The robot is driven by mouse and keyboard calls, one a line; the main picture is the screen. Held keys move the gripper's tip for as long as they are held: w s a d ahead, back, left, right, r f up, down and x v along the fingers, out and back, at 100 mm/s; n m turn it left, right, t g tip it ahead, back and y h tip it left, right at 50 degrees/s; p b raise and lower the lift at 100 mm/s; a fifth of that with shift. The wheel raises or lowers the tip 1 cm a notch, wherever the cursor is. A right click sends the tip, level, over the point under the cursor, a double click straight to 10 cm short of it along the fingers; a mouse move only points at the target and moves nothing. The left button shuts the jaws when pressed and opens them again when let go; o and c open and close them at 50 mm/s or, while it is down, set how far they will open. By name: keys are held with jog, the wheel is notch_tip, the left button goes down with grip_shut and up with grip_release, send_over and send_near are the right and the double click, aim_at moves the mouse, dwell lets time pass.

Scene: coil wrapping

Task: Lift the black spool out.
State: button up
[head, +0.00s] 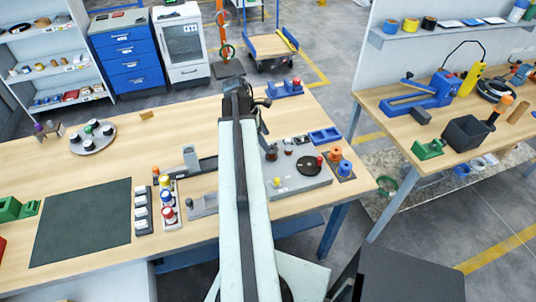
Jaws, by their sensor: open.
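My arm reaches forward over the wooden table, and my gripper (262,103) is a dark shape at its far end, open, above the far part of the table. Nothing shows between its jaws. I cannot tell for sure which thing is the black spool. Small black pieces (106,130) stand on a round grey tray (76,149) at the far left of the table. A narrow rack (173,224) left of my arm holds several small pieces with red, blue and yellow parts. My arm hides the strip of table beneath it.
Right of my arm, a grey fixture plate (300,187) carries a black disc (309,165). Orange and blue spools (345,168) stand beside it at the table's right edge. A dark green mat (83,222) lies bare at left. A second bench (392,131) stands at right.

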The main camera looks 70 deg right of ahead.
aim_at(272, 150)
jog(key=b+x, duration=0.3)
jog(key=x, duration=0.1)
jog(key=b+x, duration=0.4)
jog(key=shift+a, duration=0.2)
jog(key=shift+w+r, duration=0.1)
jog(key=shift+r, duration=0.05)
grip_shut()
